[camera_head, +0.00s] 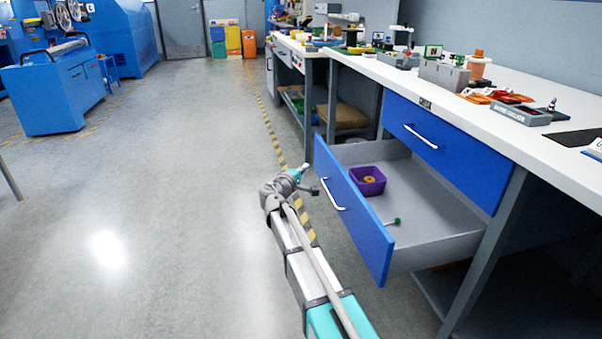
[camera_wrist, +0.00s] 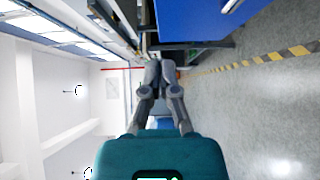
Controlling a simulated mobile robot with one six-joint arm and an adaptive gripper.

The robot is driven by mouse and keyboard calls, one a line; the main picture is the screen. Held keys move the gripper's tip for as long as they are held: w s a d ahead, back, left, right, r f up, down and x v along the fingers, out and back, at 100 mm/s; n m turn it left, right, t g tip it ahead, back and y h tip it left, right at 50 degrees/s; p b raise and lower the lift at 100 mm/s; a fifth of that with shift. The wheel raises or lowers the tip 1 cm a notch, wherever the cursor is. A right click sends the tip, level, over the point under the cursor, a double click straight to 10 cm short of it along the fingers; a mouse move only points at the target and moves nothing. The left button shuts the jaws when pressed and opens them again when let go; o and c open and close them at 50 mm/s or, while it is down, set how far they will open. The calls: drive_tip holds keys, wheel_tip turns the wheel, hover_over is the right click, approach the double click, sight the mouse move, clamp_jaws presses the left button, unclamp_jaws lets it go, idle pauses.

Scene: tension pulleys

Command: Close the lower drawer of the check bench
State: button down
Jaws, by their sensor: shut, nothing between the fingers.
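The lower drawer (camera_head: 350,212) of the check bench (camera_head: 475,75) stands pulled out, its blue front with a white handle (camera_head: 333,194) facing the aisle. Inside are a purple bin (camera_head: 367,181) with a yellowish ring in it and a small green-tipped piece (camera_head: 393,221). My gripper (camera_head: 305,168) is small in the head view, beside the far left end of the drawer front; I cannot tell contact. In the wrist view my gripper (camera_wrist: 165,66) is shut and empty. A blue panel with a handle, seemingly the drawer front (camera_wrist: 190,20), shows at the top there.
The upper drawer (camera_head: 440,150) is shut. The bench top holds several small parts and fixtures. A bench leg (camera_head: 490,255) stands to the right of the open drawer. The floor (camera_head: 150,210) left of my arm is clear, with a yellow-black stripe (camera_head: 268,125) along the benches.

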sight(329, 156)
drive_tip(key=x, duration=0.2)
drive_tip(key=d+x, duration=0.1)
drive_tip(key=x, duration=0.2)
drive_tip(key=s+x, duration=0.1)
drive_tip(key=x, duration=0.2)
drive_tip(key=shift+d, duration=0.2)
drive_tip(key=shift+w+d, duration=0.1)
drive_tip(key=shift+d, duration=0.65)
drive_tip(key=shift+w+f, duration=0.1)
